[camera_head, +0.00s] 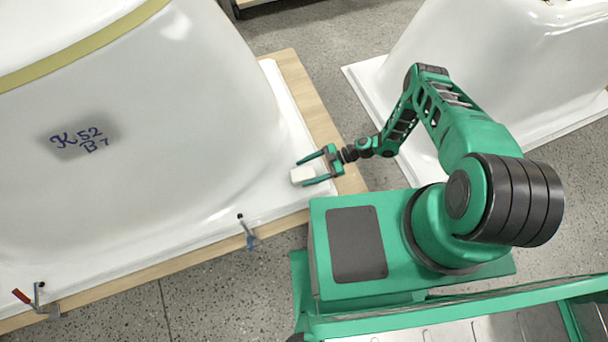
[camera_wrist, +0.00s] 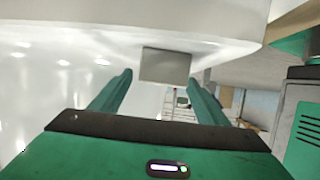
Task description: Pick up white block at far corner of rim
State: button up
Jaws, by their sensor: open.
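The white block (camera_head: 302,174) sits on the white rim of the left bathtub shell (camera_head: 283,194), at the rim's corner. My gripper (camera_head: 310,171) is open, with one green finger on each side of the block in the head view. In the wrist view the block (camera_wrist: 165,65) looks grey and shows just past and between the two open fingertips (camera_wrist: 162,75). I cannot tell whether either finger touches it.
Clamps (camera_head: 246,235) and (camera_head: 38,300) hold the rim's front edge to a wooden board (camera_head: 306,92). A second tub shell (camera_head: 480,70) stands at right. Speckled floor (camera_head: 300,32) lies clear between the shells.

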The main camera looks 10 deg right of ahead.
jog(key=shift+x, duration=0.9)
jog(key=shift+w, duration=0.1)
jog(key=c, duration=1.1)
jog(key=shift+r, duration=0.1)
